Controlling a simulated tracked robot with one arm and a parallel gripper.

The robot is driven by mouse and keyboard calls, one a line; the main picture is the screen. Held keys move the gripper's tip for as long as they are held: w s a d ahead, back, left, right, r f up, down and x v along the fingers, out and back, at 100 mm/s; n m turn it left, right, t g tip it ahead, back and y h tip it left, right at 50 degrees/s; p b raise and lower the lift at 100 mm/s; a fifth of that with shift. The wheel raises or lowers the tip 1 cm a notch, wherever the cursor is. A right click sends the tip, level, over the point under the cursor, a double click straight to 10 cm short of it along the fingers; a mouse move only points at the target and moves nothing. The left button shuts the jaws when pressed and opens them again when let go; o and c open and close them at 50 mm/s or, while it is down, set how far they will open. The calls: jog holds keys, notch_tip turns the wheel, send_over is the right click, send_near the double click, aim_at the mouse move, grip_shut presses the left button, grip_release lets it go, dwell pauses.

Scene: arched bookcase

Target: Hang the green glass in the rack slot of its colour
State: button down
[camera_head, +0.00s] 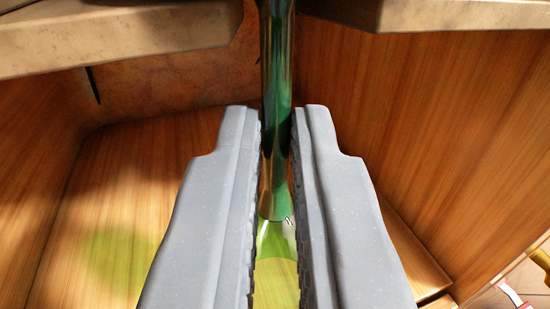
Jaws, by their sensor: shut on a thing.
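The green glass (277,65) is in my gripper (277,125). Its dark green, shiny stem runs upright between the two grey fingers, which are shut on it. The stem's top passes out of the picture. Below, the stem widens into a clear yellow-green bowl, partly hidden by the fingers. At the top, a stone-like slab (120,35) lies to the left of the stem and another slab (440,12) to the right. The stem shows in the gap between them. I cannot tell whether it is inside the gap or in front of it. No slot colour shows.
Wooden panels (440,130) stand on the right, with a wooden surface (150,180) behind and below the fingers. A green tint (105,255) lies on the wood at lower left. Small yellow and red items (515,295) show at the lower right edge.

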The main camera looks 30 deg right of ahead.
jog(key=shift+w+d, duration=0.2)
jog(key=shift+w, duration=0.8)
jog(key=shift+w+d, duration=0.2)
jog(key=shift+w, duration=0.75)
dwell(0.4)
jog(key=c, duration=1.5)
grip_release()
jog(key=shift+o, duration=0.2)
jog(key=shift+s, duration=0.15)
